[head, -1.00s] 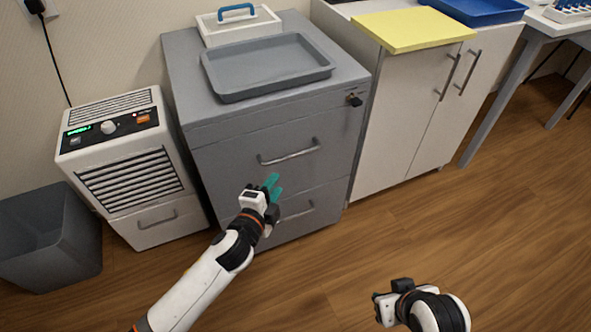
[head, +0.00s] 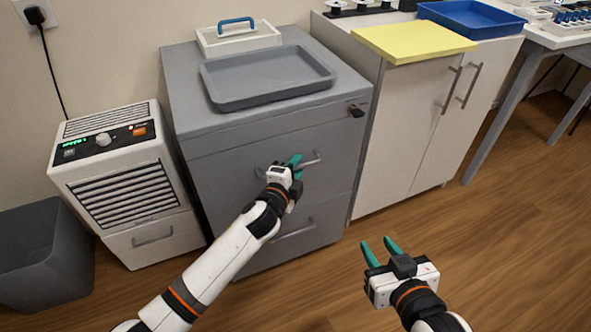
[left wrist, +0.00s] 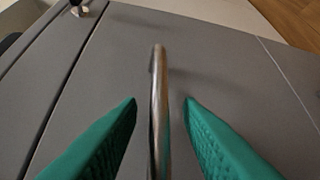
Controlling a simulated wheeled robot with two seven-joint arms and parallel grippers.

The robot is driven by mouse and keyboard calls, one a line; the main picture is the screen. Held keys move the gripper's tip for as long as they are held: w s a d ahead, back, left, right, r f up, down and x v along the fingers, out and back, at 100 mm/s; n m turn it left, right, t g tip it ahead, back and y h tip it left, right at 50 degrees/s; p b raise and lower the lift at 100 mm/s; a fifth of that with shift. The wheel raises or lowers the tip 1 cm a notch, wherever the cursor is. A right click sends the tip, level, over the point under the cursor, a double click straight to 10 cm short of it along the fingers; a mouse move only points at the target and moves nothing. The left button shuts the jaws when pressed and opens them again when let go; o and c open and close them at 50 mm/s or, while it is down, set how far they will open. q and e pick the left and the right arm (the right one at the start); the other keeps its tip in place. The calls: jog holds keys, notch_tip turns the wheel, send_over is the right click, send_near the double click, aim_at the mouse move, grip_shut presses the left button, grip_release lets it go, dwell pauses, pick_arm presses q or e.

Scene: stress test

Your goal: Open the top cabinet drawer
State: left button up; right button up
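The grey cabinet (head: 215,165) stands against the wall, with its top drawer (head: 225,155) closed. The top drawer's metal bar handle (head: 310,161) is partly hidden behind my left gripper (head: 294,165) in the head view. In the left wrist view, the handle (left wrist: 158,110) runs lengthwise between the two green fingers of my left gripper (left wrist: 160,103). The fingers are open, with a gap to the handle on each side. My right gripper (head: 380,249) is open and empty, over the floor to the right of the cabinet.
A lower drawer handle (head: 293,229) is below. A key lock (head: 355,111) sticks out at the cabinet's upper right. A grey tray (head: 268,98) and a white caddy (head: 240,40) stand on top. A white appliance (head: 125,180) is left; a white cupboard (head: 410,130) is right.

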pick_arm(q)
jog(key=shift+w+d, duration=0.1)
jog(key=shift+w, duration=0.1)
pick_arm(e)
jog(key=shift+w+r, duration=0.1)
jog(key=shift+r, duration=0.15)
pick_arm(q)
grip_shut()
jog(key=shift+f, duration=0.1)
